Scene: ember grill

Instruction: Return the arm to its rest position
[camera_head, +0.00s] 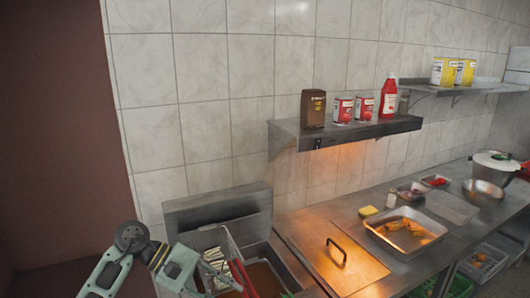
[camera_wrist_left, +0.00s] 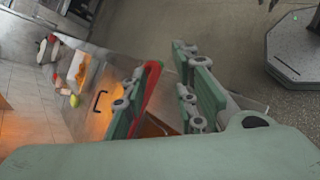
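My left arm comes in at the bottom left of the head view. Its green-grey gripper (camera_head: 178,268) is just left of a wire fryer basket (camera_head: 214,240) at the fryer. In the left wrist view the two green fingers (camera_wrist_left: 166,72) stand apart with a gap between them. A red handle (camera_wrist_left: 152,82) shows along the inner side of one finger, and I see nothing clamped between the two. The lower part of the gripper is cut off in the head view. My right gripper is in neither view.
A steel counter (camera_head: 330,225) with a black-handled lid (camera_head: 337,252) lies right of the fryer. A tray of fried food (camera_head: 405,232) and a metal bowl (camera_head: 483,192) stand further right. A wall shelf (camera_head: 345,132) with sauce containers hangs above. The tiled wall is close behind.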

